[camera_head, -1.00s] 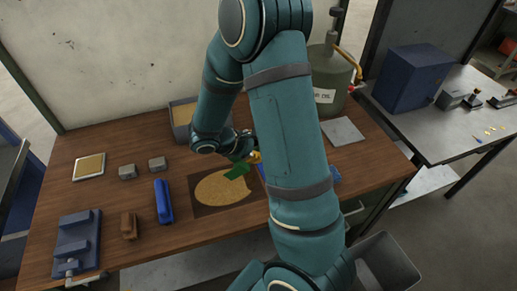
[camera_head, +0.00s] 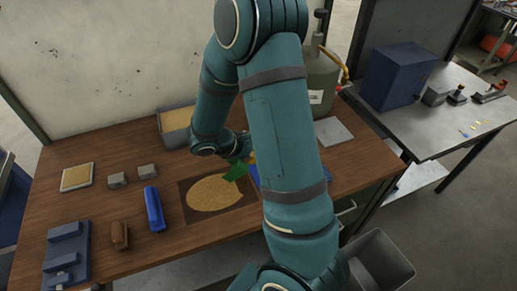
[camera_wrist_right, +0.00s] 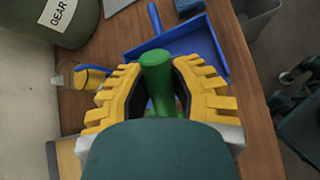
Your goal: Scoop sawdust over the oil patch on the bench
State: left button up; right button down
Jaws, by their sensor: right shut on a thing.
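A tan, roughly oval layer of sawdust (camera_head: 212,193) lies within a dark rectangular patch (camera_head: 187,215) on the wooden bench. I cannot tell how much oil is under it. My right gripper (camera_head: 252,157) is mostly hidden behind its arm in the head view. In the right wrist view, its yellow fingers (camera_wrist_right: 160,88) are shut around the upright green handle of a scoop (camera_wrist_right: 157,65). The green scoop (camera_head: 236,171) is at the upper right edge of the sawdust. A grey bin (camera_head: 172,137) of tan sawdust stands behind. My left gripper is not in view.
A blue dustpan (camera_wrist_right: 185,48) lies right of the patch, partly behind my arm in the head view. A blue brush-like block (camera_head: 154,209), brown block (camera_head: 120,236) and blue vise (camera_head: 68,254) are left. A green drum (camera_head: 322,85) stands behind right.

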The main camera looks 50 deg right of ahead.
jog(key=shift+s+f, duration=0.1)
jog(key=shift+s+d+f+m+t+y+b, duration=0.3)
jog(key=shift+s+d+f+t+y+b, duration=0.4)
jog(key=shift+b, duration=0.7)
jog(key=shift+s+a+f, duration=0.1)
jog(key=shift+f, duration=0.05)
jog(key=shift+s+d+f+t+y+b, duration=0.55)
jog(key=shift+s+t+b, duration=0.2)
jog(key=shift+b, duration=0.5)
jog(key=shift+f, duration=0.1)
jog(key=shift+s+d+f+m+t+y+b, duration=0.25)
jog(key=shift+f+t+b, duration=0.2)
jog(key=shift+b, duration=0.25)
jog(key=shift+s+d+f+m+t+y+b, duration=0.15)
jog(key=shift+s+f+t+y+b, duration=0.2)
jog(key=shift+b, duration=0.3)
